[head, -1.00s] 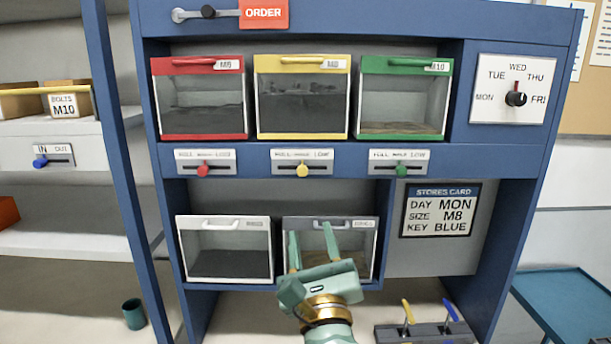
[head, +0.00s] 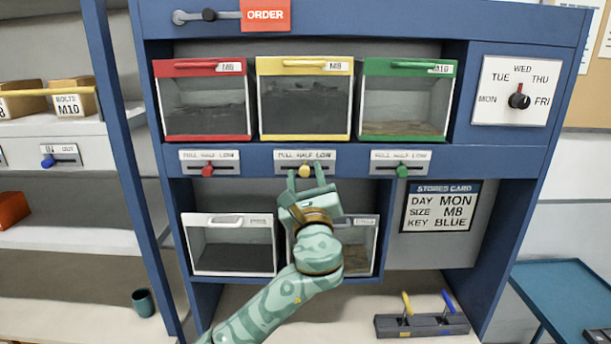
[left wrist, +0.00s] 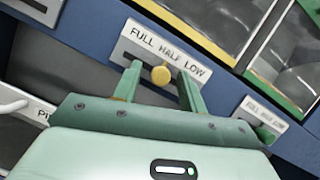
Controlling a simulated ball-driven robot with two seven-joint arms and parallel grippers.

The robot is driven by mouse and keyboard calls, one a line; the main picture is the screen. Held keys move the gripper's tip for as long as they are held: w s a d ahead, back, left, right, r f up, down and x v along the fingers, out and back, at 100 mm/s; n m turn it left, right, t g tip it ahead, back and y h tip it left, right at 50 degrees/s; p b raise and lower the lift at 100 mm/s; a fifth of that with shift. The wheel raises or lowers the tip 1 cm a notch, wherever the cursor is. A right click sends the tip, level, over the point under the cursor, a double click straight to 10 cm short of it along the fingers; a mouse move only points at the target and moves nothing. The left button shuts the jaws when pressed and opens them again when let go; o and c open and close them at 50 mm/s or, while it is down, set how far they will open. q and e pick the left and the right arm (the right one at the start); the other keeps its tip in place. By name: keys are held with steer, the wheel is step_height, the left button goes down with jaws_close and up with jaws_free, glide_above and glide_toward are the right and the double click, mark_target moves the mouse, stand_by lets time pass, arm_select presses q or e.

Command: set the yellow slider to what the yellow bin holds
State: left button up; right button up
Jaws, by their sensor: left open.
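The yellow slider (head: 304,172) is a round yellow knob on a plate (head: 283,156) marked FULL, HALF, LOW, at about the middle of its slot. The knob also shows in the left wrist view (left wrist: 160,74). My left gripper (head: 306,180) is open, its fingers on either side of the knob; whether they touch it I cannot tell. The yellow bin (head: 303,66), labelled M8, has a yellow top with a handle and a clear front. Dark contents (head: 304,108) rise high behind the front, close to the top. My right gripper is not in view.
The red bin (head: 202,69) and green bin (head: 408,69) flank the yellow one, with red (head: 207,171) and green (head: 402,171) sliders below. A dial (head: 519,101), stores card (head: 440,207) and two-lever block (head: 421,325) are at right. A cup (head: 144,303) stands lower left.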

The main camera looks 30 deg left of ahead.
mark_target(284, 165)
arm_select(q)
jaws_close()
steer(key=s+a, duration=0.1)
steer(key=a, duration=0.1)
steer(key=s+a+p, duration=0.1)
steer(key=shift+s+a, duration=0.15)
steer(key=shift+a, duration=0.2)
steer(key=shift+d, duration=0.1)
